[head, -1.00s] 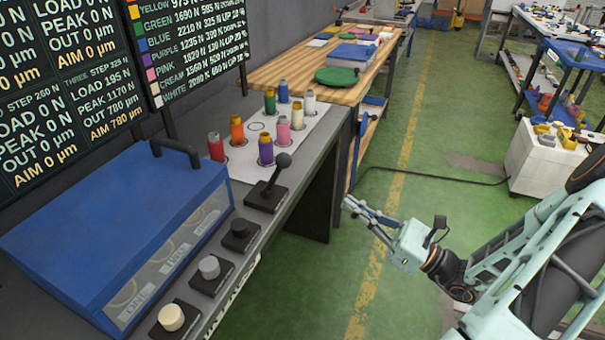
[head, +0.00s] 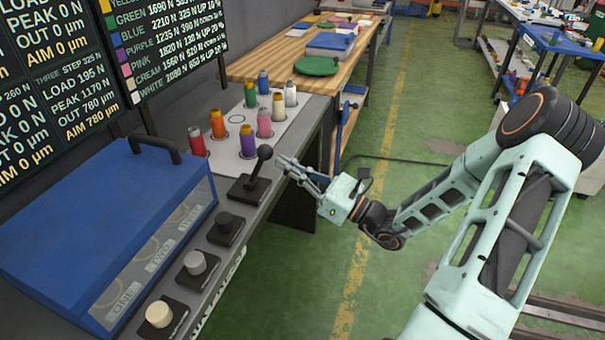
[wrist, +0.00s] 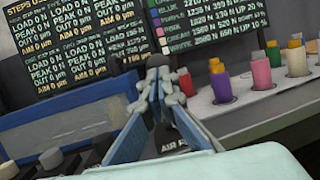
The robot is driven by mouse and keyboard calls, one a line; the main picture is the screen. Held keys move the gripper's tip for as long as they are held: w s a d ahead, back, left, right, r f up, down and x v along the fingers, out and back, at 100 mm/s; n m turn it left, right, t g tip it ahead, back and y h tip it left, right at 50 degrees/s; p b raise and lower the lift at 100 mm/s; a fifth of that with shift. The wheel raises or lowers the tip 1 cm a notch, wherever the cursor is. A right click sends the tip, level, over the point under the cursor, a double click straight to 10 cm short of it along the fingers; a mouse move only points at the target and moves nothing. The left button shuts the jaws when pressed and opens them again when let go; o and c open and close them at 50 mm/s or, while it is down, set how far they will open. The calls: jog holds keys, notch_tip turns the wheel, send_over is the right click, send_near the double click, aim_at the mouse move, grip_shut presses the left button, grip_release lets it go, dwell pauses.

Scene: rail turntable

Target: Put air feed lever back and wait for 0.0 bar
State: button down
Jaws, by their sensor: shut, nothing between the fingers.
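The air feed lever (head: 262,158) is a black stick with a ball knob on a dark base plate at the bench's front edge. It leans a little to the right in the head view. My gripper (head: 284,163) is shut and empty, just right of the knob, with a small gap seeming to lie between them. In the wrist view my gripper (wrist: 160,78) hides most of the lever, and part of an "AIR F" label shows below the fingers. The blue gauge box (head: 110,220) has dials marked ONE, TWO and THREE; no bar reading is legible.
Several coloured cylinders stand on a white sheet (head: 240,108) behind the lever. Dark boards (head: 60,80) list loads. A wooden table (head: 275,66) stands beyond. Green floor is open right of the bench.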

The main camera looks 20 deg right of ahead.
jog(key=shift+w+a+r, duration=0.15)
jog(key=shift+w+a, duration=0.1)
jog(key=shift+r, duration=0.1)
